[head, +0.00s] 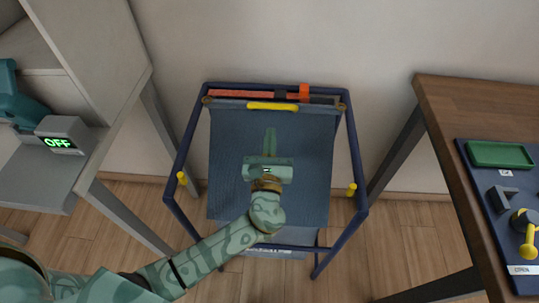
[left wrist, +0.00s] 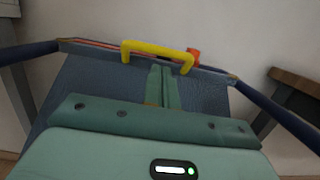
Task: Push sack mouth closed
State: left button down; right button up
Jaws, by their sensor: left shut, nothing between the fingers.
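The dark blue sack (head: 232,135) hangs in a blue tube frame (head: 183,142). At its mouth a front bar carries a yellow handle (head: 272,106), which also shows in the left wrist view (left wrist: 158,52). Close behind it is a red-orange strip (head: 240,95) with an orange block (head: 304,91). Only a narrow gap shows between bar and strip; whether they touch I cannot tell. My left gripper (head: 269,133) is shut and empty over the sack's front cloth, its fingertips (left wrist: 162,72) just short of the yellow handle. My right gripper is out of view.
A grey shelf unit (head: 100,60) with an "OFF" display box (head: 62,136) stands at the left. A brown table (head: 450,100) with a blue tool board (head: 490,215) stands at the right. Yellow pegs (head: 352,189) stick out from the frame's sides. A wall is close behind.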

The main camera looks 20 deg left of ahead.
aim_at(273, 107)
pick_arm(q)
jog(key=b+x, duration=0.1)
jog(key=x, duration=0.5)
jog(key=shift+s, duration=0.1)
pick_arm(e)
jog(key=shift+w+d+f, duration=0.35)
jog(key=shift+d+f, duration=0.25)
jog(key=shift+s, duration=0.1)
